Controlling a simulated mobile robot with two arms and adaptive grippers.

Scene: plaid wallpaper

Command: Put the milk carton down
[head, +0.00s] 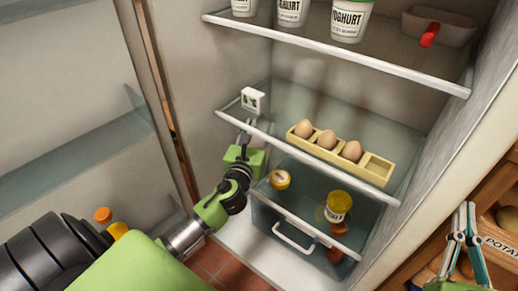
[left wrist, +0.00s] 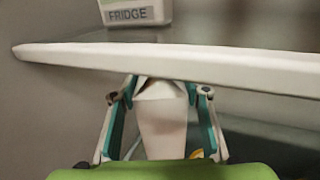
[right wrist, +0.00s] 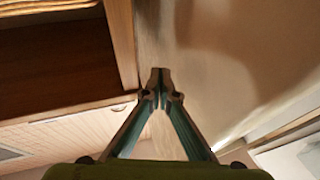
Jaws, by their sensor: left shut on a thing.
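The milk carton (left wrist: 162,125) shows in the left wrist view as a pale carton with a folded top. My left gripper (left wrist: 160,95) is shut on it, a finger on each side, and the carton looks upright. Its top is just beneath the white front edge of a fridge shelf (left wrist: 170,62). In the head view my left gripper (head: 246,132) is at the left side of the fridge, by the middle shelf edge; I cannot make out the carton there. My right gripper (right wrist: 160,82) is shut and empty, its tips together; it also shows at the right in the head view (head: 466,210).
The middle shelf (head: 300,149) carries an egg tray (head: 377,168) with eggs. Yoghurt cups (head: 349,20) stand on the upper shelf. Below is a clear drawer (head: 290,235) with jars above or in it. A white fridge label (head: 253,100) is on the left wall. A wooden crate marked potato (head: 500,243) is at right.

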